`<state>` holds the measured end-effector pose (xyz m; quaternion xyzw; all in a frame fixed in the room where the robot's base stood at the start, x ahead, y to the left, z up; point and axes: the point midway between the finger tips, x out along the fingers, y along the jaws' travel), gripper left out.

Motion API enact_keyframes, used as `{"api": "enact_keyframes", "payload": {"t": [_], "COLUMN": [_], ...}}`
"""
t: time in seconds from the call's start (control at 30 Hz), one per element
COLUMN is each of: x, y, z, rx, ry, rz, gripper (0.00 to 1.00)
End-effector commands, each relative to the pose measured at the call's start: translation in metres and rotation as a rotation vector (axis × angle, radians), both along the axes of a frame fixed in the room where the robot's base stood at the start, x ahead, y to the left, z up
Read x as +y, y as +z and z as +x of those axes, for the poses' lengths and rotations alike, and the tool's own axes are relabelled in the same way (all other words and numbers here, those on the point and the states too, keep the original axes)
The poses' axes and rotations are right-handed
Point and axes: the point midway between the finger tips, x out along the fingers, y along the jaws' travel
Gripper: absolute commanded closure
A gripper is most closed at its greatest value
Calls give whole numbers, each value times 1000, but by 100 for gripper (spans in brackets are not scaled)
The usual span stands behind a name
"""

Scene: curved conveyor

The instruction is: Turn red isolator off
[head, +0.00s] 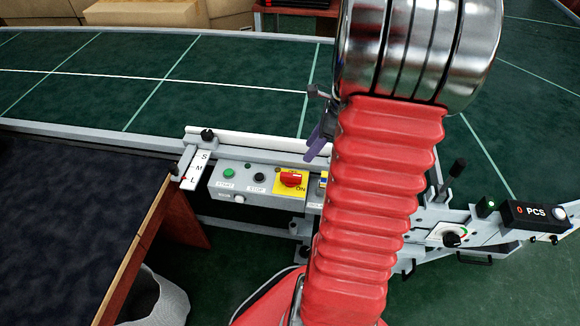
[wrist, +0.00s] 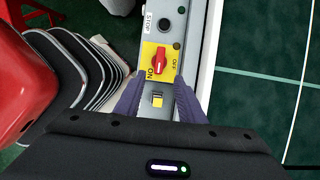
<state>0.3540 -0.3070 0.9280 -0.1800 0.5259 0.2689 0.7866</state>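The red isolator (head: 291,179) is a rotary knob on a yellow plate, set in the grey control panel (head: 228,180) beside the conveyor. In the wrist view the red isolator (wrist: 159,63) lies just beyond my fingertips, between their lines. ON is printed on the plate's near side and OFF toward its right. I cannot tell exactly which mark the knob points to. My gripper (wrist: 158,80) is open, with two purple fingers apart and nothing between them. In the head view one purple finger shows above the panel, and my red arm hides the rest.
Beside the isolator are a black stop button (head: 259,172) and a green start button (head: 229,174). The green conveyor belt (head: 150,80) runs behind the panel. A dark table (head: 70,200) stands at left. A PCS counter (head: 536,214) and dial stand at right.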

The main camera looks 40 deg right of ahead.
Motion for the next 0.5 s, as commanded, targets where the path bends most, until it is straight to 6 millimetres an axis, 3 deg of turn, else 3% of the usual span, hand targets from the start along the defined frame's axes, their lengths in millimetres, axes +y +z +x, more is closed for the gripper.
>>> {"api": "enact_keyframes", "payload": {"t": [0.5], "x": [2], "y": [-8], "z": [3], "rx": [0], "ry": [-2], "rz": [2], "gripper": [64]}}
